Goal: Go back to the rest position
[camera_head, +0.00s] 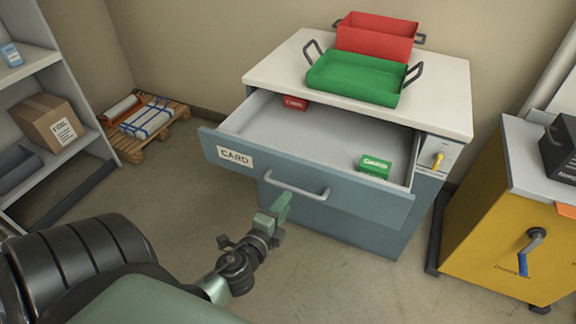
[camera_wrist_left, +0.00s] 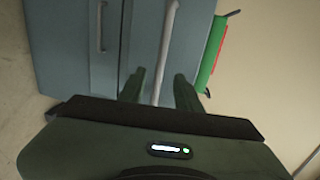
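My left gripper (camera_head: 276,213) is low in front of the cabinet, just below and left of the drawer handle (camera_head: 297,189). In the left wrist view the two fingers of my left gripper (camera_wrist_left: 160,77) are apart, with the handle bar (camera_wrist_left: 168,40) showing between them. A gap to the bar cannot be judged surely. The drawer (camera_head: 318,198), labelled CARD, is pulled open. Inside it lie a red box (camera_head: 295,103) and a green box (camera_head: 375,166). My right gripper is in neither view.
A red tray (camera_head: 376,37) and a green tray (camera_head: 352,78) stand on the cabinet top (camera_head: 285,65). A yellow machine (camera_head: 500,225) is at the right, a shelf (camera_head: 75,150) and a pallet (camera_head: 150,140) at the left. The floor between is clear.

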